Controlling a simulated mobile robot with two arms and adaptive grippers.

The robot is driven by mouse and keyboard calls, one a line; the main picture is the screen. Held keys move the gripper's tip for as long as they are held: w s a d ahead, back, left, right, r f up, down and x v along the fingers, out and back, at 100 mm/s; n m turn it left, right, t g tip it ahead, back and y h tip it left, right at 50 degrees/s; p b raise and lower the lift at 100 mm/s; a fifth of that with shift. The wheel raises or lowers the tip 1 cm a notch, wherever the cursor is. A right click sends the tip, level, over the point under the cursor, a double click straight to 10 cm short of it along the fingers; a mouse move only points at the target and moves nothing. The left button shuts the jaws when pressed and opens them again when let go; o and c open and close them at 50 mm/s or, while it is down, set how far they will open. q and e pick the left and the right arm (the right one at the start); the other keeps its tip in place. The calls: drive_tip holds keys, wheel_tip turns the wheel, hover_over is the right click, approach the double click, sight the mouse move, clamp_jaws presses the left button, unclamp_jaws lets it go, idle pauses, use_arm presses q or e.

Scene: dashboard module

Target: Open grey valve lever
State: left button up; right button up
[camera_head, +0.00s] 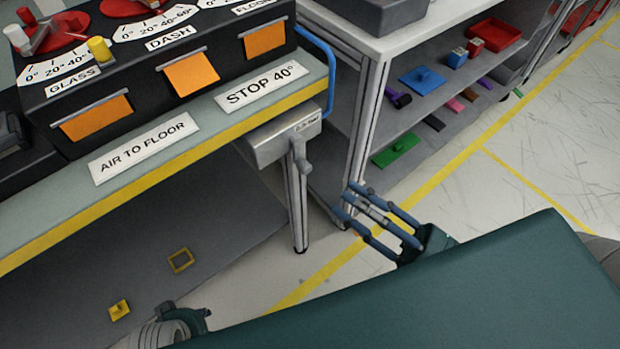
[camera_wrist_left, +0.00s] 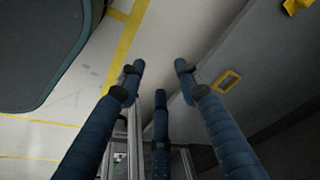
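A grey box (camera_head: 275,142) hangs under the right end of the bench and has a small label on its right end. A grey lever-like handle (camera_head: 301,158) with a rounded end shows at the box's lower front, above a metal leg. My right gripper (camera_head: 347,200) is open and empty, to the lower right of the handle and apart from it. My left gripper (camera_head: 190,318) is at the bottom edge; its fingers are hidden there. In the left wrist view my left gripper (camera_wrist_left: 160,68) has its fingers apart with nothing between them.
A bench panel (camera_head: 180,115) carries dials, orange flaps and signs. A metal leg (camera_head: 297,205) stands below the box. A rack (camera_head: 425,115) with coloured parts stands to the right. A yellow frame (camera_head: 180,260) lies on the lower shelf. Open floor (camera_head: 545,140) lies right.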

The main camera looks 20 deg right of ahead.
sight(309, 171)
drive_tip(key=x, duration=0.9)
drive_tip(key=shift+w+a+r, duration=0.15)
drive_tip(key=shift+w, duration=0.05)
drive_tip(key=shift+w+a, duration=0.3)
drive_tip(key=shift+w, duration=0.1)
use_arm(q)
drive_tip(key=shift+x, duration=0.8)
drive_tip(key=shift+s, duration=0.25)
